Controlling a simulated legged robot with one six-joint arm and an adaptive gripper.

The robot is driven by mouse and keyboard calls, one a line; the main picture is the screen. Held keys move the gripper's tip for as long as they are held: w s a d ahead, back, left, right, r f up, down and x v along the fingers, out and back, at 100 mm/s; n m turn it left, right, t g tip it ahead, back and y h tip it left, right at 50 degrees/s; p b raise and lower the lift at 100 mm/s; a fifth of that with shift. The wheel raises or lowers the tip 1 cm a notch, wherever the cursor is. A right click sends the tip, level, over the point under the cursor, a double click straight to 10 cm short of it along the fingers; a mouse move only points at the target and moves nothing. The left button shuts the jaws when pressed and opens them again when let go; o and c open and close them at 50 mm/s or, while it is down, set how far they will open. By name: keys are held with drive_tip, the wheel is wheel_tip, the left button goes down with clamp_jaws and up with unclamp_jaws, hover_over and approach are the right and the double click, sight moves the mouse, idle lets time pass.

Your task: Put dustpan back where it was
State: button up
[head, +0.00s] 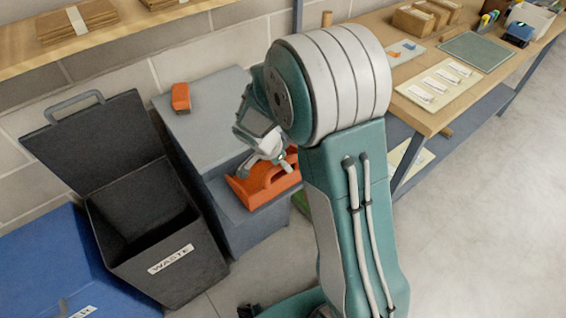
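The orange dustpan (248,192) is at the lower front ledge of the grey cabinet, below the cabinet's top. My gripper (272,158) points down at the dustpan's upper right part and overlaps it in the picture. I cannot tell whether the fingers are open or shut on it, or whether the dustpan rests on the ledge or is held just above it. My arm hides part of the area to the right of the dustpan.
A small orange block-like object (180,97) lies on the grey cabinet (212,118). An open black waste bin (190,262) stands to the left, beside a blue bin (45,262). A wooden workbench (440,118) with paper, boxes and tools is at right. Floor is clear at right.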

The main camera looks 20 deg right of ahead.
drive_tip(key=shift+o, duration=0.2)
drive_tip(key=shift+r, duration=0.1)
drive_tip(key=w+v, duration=0.1)
drive_tip(key=v, duration=1.1)
drive_tip(key=s+r+n+t+y, duration=0.1)
drive_tip(key=s+r+n, duration=0.2)
drive_tip(key=s, duration=0.4)
drive_tip(key=s+d+r+n+t+y, duration=0.1)
drive_tip(key=s+r+n+t+y, duration=0.1)
drive_tip(key=s+r+n, duration=0.2)
drive_tip(key=s+d+r+n+t+y, duration=0.1)
drive_tip(key=s+r+n, duration=0.3)
drive_tip(key=s+n, duration=0.3)
drive_tip(key=s, duration=0.3)
drive_tip(key=shift+d+t+y, duration=0.2)
drive_tip(key=shift+t+y, duration=0.2)
drive_tip(key=shift+r, duration=0.15)
